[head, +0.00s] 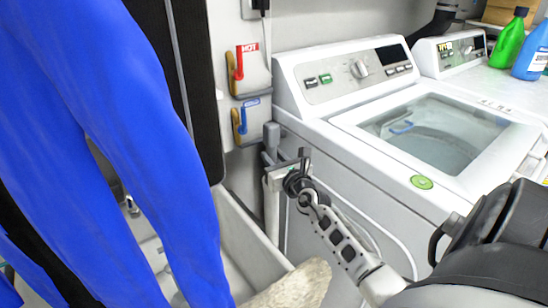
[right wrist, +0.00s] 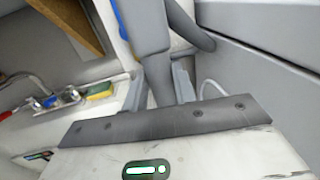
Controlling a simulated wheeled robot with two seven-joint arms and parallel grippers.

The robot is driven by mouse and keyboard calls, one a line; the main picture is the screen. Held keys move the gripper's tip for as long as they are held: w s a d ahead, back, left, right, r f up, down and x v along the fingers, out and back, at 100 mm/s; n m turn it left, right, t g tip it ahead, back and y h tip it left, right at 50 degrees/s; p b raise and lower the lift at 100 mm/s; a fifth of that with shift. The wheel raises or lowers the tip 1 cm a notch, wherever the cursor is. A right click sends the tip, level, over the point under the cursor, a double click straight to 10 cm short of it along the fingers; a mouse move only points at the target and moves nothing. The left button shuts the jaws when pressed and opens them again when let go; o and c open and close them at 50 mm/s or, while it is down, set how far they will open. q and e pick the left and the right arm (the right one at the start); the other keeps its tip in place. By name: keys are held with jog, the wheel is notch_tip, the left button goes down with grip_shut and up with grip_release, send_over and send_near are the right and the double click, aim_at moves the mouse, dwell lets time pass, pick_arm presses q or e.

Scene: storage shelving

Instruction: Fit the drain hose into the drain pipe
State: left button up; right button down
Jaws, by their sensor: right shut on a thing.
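The drain hose (head: 271,138) is grey, and its upper part shows beside the left side of the washer. It also shows large in the right wrist view (right wrist: 149,28), with a bend running off to the right. My right gripper (head: 297,180) reaches in from the lower right and is shut on the hose; in the right wrist view the fingers (right wrist: 162,88) sit either side of it. A pale upright drain pipe (head: 271,210) appears below the gripper, partly hidden. I cannot tell whether the hose end is inside the pipe. My left gripper is not in view.
The white washer (head: 345,160) stands right of my gripper. HOT (head: 250,70) and blue-handled (head: 245,120) valve boxes are on the wall. A pale sink (head: 250,235) lies below left. Blue cloth-like shapes (head: 130,110) block the left. Bottles (head: 509,38) stand at the far right.

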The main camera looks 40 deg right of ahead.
pick_arm(q)
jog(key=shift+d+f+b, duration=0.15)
jog(key=shift+b, duration=0.3)
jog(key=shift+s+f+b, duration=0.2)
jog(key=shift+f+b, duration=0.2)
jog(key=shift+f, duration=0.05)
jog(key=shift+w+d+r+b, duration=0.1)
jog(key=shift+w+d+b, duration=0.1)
jog(key=shift+b, duration=0.25)
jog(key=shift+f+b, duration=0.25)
jog(key=shift+b, duration=0.15)
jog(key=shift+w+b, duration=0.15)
jog(key=shift+b, duration=0.35)
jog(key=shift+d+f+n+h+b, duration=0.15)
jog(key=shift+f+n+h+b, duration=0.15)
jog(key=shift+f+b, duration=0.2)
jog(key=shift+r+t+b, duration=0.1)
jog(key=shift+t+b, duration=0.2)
jog(key=shift+b, duration=0.15)
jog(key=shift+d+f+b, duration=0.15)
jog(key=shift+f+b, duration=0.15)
jog(key=shift+b, duration=0.05)
